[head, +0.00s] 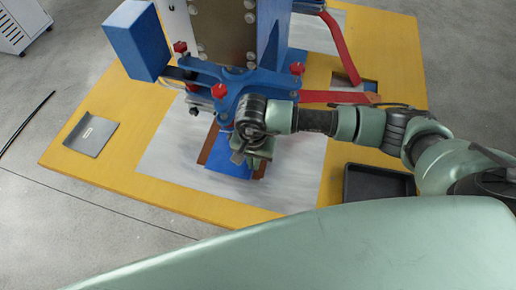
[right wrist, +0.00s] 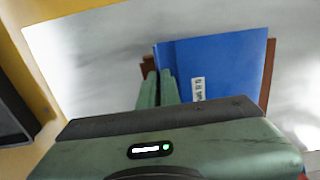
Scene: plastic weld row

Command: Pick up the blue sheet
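The blue sheet (head: 229,166) lies over a brown-red piece (head: 207,147) on the grey-white mat, under the blue machine. It also shows in the right wrist view (right wrist: 222,62), with a small white label on its face. My right gripper (head: 258,158) is at the sheet, pointing down. In the right wrist view its two green fingers (right wrist: 159,88) are close together at the left edge of the sheet, and that edge runs in between them. The fingertips' contact is partly hidden. My left gripper is not in view.
The blue machine (head: 275,45) with red knobs stands just behind the sheet. A black tray (head: 378,184) is at the right of the yellow table (head: 190,205). A grey plate (head: 91,135) lies at the left. Red strips (head: 340,47) lie behind my right arm.

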